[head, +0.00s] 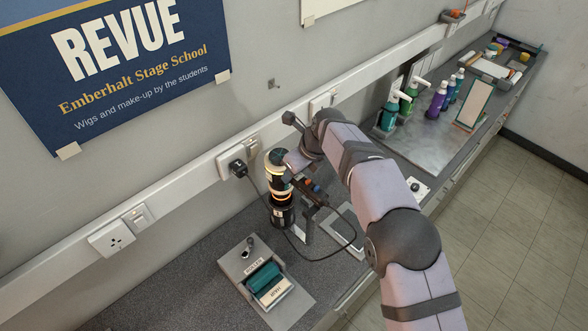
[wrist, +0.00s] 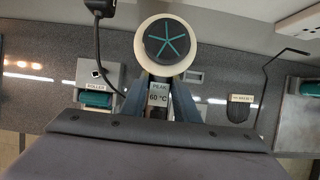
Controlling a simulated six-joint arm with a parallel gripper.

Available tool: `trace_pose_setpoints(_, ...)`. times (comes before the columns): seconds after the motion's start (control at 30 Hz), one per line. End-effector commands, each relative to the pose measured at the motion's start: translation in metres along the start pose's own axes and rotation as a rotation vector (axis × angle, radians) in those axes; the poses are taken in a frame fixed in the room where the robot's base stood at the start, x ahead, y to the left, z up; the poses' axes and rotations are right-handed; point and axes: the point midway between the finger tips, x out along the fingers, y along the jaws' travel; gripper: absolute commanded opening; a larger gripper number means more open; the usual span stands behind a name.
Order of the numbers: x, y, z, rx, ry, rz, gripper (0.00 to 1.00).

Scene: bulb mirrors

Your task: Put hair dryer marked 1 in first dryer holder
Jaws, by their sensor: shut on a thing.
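The hair dryer (head: 275,172) is upright near the wall, with its round barrel on end and an orange glowing band below a cream ring. A dark cylinder with a pale label is at its lower end. Its handle (head: 312,188) sticks out to the right with red and blue buttons. In the wrist view its round end (wrist: 172,42) shows a teal star and a cream rim. My gripper (wrist: 158,100) is shut on it, around a part labelled "PEAK 60 °C"; the head view also shows my gripper (head: 295,163). I cannot make out a number 1 or identify the first holder.
A black plug (head: 238,168) sits in a wall socket, and its cord loops across the counter. A roller tray (head: 292,301) is at the front left. A grey frame (head: 357,246) lies right of the dryer. Several bottles (head: 437,100) and a standing panel (head: 474,104) are farther right.

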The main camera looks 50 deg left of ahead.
Motion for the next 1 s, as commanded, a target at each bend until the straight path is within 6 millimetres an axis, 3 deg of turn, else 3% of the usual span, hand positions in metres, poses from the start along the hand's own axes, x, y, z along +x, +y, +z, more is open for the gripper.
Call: trace_pose_setpoints(1.0,0.055,0.0,-0.023,0.0,-0.004,-0.002,0.0)
